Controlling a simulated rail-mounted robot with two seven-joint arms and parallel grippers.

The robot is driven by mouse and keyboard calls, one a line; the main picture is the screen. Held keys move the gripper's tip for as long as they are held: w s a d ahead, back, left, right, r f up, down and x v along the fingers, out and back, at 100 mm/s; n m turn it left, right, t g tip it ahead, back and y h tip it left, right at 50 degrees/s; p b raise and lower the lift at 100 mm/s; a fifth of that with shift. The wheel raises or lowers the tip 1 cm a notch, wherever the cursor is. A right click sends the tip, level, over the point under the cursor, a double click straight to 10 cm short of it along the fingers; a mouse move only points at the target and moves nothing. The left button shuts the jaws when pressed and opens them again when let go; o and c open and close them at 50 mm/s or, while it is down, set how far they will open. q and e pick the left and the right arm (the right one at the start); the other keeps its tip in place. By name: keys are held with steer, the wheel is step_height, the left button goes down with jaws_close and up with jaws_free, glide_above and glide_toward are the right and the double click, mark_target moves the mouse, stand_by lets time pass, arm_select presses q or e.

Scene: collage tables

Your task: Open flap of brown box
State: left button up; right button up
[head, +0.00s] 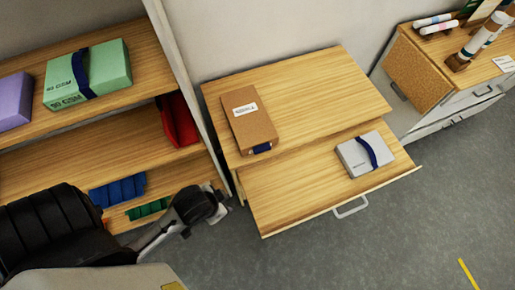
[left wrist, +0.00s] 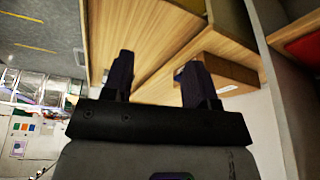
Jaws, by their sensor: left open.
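The brown box (head: 251,119) lies flat on the wooden top of the middle table. It has a white label on its upper face and a dark blue part at its near end. Whether its flap is open cannot be made out. My left arm reaches in from the lower left in the head view, ending left of the table and below the box. In the left wrist view my left gripper (left wrist: 158,72) is open, with two dark fingers apart and nothing between them. Wooden surfaces lie beyond the fingers. My right gripper is not in view.
The table (head: 340,85) has a lower wooden drawer (head: 290,200) pulled out, holding a grey box (head: 366,153) with a blue band. Left shelves (head: 150,65) hold a green box (head: 88,74) and a purple one (head: 14,101). The tabletop right of the brown box is clear.

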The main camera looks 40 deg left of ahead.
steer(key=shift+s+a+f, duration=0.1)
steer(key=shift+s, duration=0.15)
